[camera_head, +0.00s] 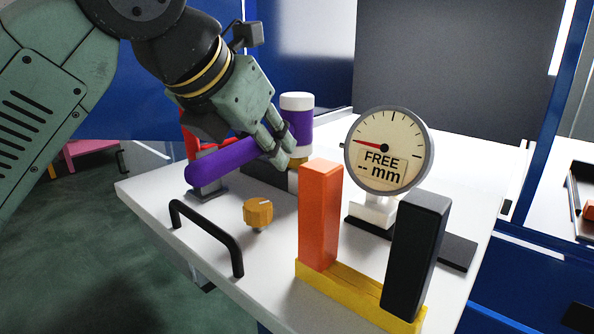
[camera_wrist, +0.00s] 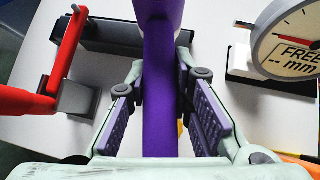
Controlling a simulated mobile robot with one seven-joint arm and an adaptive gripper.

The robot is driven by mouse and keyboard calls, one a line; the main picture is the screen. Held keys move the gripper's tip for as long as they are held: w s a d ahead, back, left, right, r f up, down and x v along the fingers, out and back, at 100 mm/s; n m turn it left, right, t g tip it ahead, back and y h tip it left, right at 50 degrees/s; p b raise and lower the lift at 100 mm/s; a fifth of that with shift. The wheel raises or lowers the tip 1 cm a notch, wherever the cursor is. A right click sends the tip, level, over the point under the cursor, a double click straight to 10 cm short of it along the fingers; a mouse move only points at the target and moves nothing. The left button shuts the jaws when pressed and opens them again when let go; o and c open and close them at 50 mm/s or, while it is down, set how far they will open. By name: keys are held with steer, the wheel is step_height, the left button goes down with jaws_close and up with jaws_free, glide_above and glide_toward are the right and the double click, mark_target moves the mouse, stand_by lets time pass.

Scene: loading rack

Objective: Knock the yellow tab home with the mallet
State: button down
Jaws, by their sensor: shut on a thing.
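The mallet has a purple handle (camera_head: 232,159) and a white and purple head (camera_head: 297,112). My gripper (camera_head: 282,147) is shut on the handle near the head. The wrist view shows the handle (camera_wrist: 160,90) running between my finger pads (camera_wrist: 165,110), with the head at the top edge. A yellow slotted base (camera_head: 312,277) at the front carries an orange post (camera_head: 320,215) and a black post (camera_head: 415,255).
A round gauge (camera_head: 388,150) reading "FREE -- mm" stands behind the posts. A red lever clamp (camera_wrist: 65,60) stands left of the mallet. An orange knob (camera_head: 258,213) and a black bar handle (camera_head: 207,233) are at the front left. A dark bar (camera_wrist: 115,38) lies behind.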

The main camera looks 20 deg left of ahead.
steer(key=shift+r, duration=0.15)
steer(key=shift+r+p, duration=2)
steer(key=shift+r, duration=0.45)
